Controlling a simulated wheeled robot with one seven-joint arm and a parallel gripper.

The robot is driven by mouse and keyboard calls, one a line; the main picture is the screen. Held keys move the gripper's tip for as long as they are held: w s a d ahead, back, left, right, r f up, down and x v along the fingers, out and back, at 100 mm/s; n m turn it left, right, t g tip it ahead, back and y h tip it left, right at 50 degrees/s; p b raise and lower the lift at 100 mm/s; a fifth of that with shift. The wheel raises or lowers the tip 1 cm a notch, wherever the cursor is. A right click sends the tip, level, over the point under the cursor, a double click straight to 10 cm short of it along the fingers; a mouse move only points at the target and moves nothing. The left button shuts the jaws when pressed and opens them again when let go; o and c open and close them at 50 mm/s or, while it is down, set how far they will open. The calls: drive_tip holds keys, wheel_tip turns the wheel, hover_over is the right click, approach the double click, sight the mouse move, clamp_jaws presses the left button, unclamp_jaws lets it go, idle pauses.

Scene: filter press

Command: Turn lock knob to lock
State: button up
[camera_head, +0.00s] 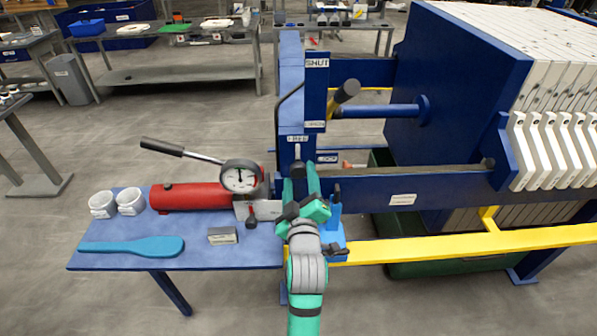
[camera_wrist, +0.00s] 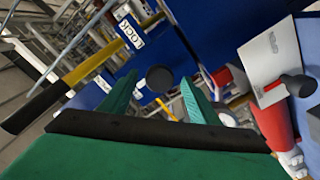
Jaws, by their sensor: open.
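The lock knob is a round black knob (camera_head: 298,168) low on the blue upright frame, below the "FREE" label (camera_head: 297,139). In the wrist view the black knob (camera_wrist: 160,78) shows between my two green fingers. My gripper (camera_head: 301,178) is open, its fingers pointing at the knob from the front. I cannot tell whether either finger touches it. A "LOCK" label (camera_wrist: 131,35) shows above left of the knob in the wrist view. My fingers hide part of the area below the knob in the head view.
Left of my gripper, a blue table (camera_head: 120,262) bears a red pump (camera_head: 190,197), a gauge (camera_head: 241,177) and a blue paddle (camera_head: 130,246). A black-handled lever (camera_head: 345,92) juts out above. A yellow rail (camera_head: 450,243) runs to the right.

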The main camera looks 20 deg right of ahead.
sight(299, 174)
drive_tip(key=shift+x, duration=1.6)
drive_tip(key=c, duration=1.1)
drive_tip(key=shift+o, duration=0.2)
